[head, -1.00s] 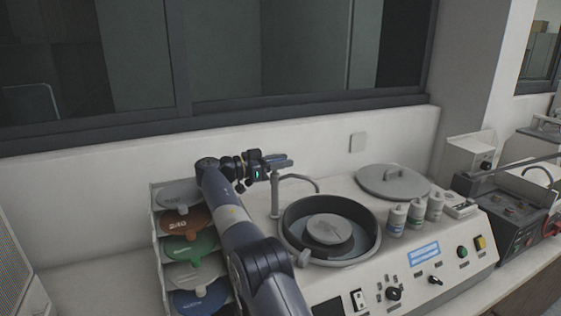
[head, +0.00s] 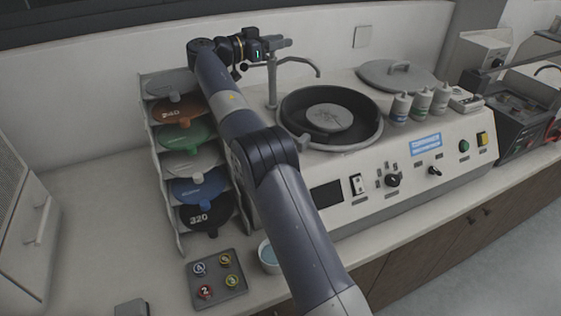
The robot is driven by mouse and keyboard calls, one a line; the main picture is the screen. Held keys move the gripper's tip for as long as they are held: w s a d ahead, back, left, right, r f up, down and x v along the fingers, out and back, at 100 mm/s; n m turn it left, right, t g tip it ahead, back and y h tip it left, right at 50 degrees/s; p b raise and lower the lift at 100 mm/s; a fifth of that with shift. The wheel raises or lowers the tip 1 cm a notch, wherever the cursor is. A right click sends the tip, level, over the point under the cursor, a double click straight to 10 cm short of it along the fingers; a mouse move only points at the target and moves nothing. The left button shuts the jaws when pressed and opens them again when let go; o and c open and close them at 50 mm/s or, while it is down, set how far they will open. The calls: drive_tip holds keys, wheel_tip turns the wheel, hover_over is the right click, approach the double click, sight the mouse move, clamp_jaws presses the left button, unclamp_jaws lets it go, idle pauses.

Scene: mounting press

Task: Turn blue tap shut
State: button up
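A grey metal tap (head: 272,85) stands at the back left of the grinder's round bowl (head: 372,138), with its curved spout reaching right over the bowl's back edge. No blue part shows on it. A small dark ball on a thin rod (head: 243,68) sticks out left near the tap's top; I cannot tell if it is the tap's handle. My gripper (head: 284,43) is level with the tap's top, pointing right, and overlaps it in the picture. I cannot tell if it touches the tap, or whether its fingers are open or shut.
A rack (head: 165,180) of coloured discs stands left of my arm. Several small bottles (head: 422,103) and a round lid (head: 375,80) are right of the bowl. A tray of small coloured pieces (head: 228,299) and a cup (head: 268,256) sit in front. The wall is close behind.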

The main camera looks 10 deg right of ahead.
drive_tip(key=shift+w+f+n+t+y+b, duration=0.1)
drive_tip(key=shift+n+t+y+b, duration=0.4)
drive_tip(key=shift+b, duration=0.8)
drive_tip(key=shift+s+f+n+t+y+b, duration=0.1)
drive_tip(key=shift+n+t+b, duration=0.2)
drive_tip(key=shift+t+b, duration=0.75)
drive_tip(key=shift+w+f+n+t+y+b, duration=0.1)
drive_tip(key=shift+n+t+y+b, duration=0.25)
drive_tip(key=shift+b, duration=1.25)
